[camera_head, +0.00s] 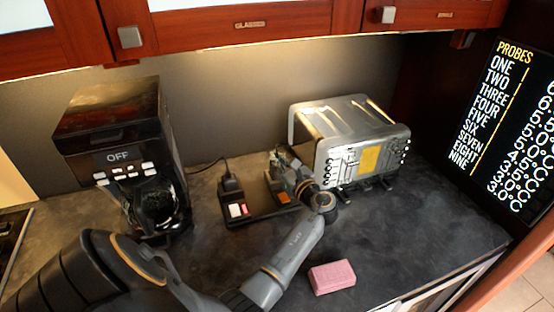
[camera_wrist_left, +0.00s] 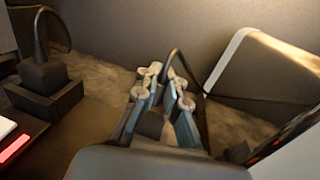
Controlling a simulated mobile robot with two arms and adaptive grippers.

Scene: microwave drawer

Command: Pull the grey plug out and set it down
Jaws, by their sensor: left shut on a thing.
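The grey plug (camera_wrist_left: 150,123) sits between the fingers of my left gripper (camera_wrist_left: 166,88) in the left wrist view, with a dark cord rising in a loop from there. My left gripper is shut on it. In the head view, this gripper (camera_head: 284,163) is over the right end of the black power strip (camera_head: 262,215), just left of the toaster. The gripper and arm partly hide the plug there. I cannot tell whether its pins are still in the socket. My right gripper is not in view.
A black plug (camera_head: 231,187) with a cord stands on the strip's left end. The toaster (camera_head: 345,150) is close on the right, and a coffee maker (camera_head: 120,150) stands left. A pink sponge (camera_head: 332,277) lies near the front. The counter right of the sponge is clear.

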